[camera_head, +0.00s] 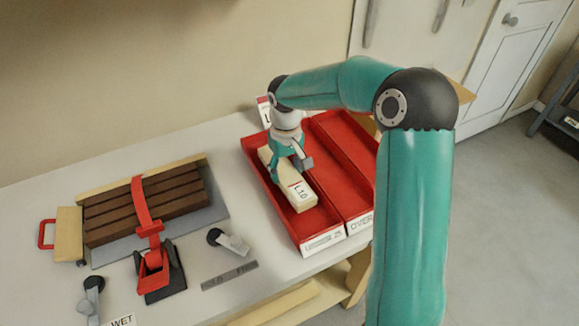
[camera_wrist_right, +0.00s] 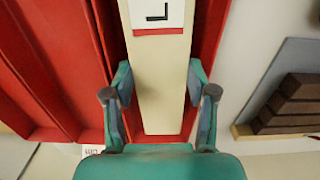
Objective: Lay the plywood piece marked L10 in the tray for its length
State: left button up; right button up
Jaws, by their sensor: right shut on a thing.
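The pale plywood piece marked L10 (camera_head: 301,195) is within the outline of the left red tray (camera_head: 325,236), lying lengthwise along it. I cannot tell whether it touches the tray floor. My right gripper (camera_head: 290,162) reaches down from above and is shut on the piece toward its far end. In the right wrist view my right gripper (camera_wrist_right: 160,85) has a finger on each side of the plywood piece (camera_wrist_right: 163,60), and part of its label shows. The left tray's front label is too small to read. My left gripper is not in view.
A second red tray (camera_head: 343,150), labelled OVER, stands right alongside. To the left, brown slats (camera_head: 150,205) lie under a red strap (camera_head: 146,205) with a red and black clamp (camera_head: 155,270). A grey knob or handle (camera_head: 228,241) sits on the bench between clamp and trays.

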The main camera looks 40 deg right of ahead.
dwell(0.4)
jog(key=o, duration=1.4)
jog(key=shift+c, duration=0.2)
jog(key=shift+c, duration=0.6)
jog(key=shift+w, duration=0.1)
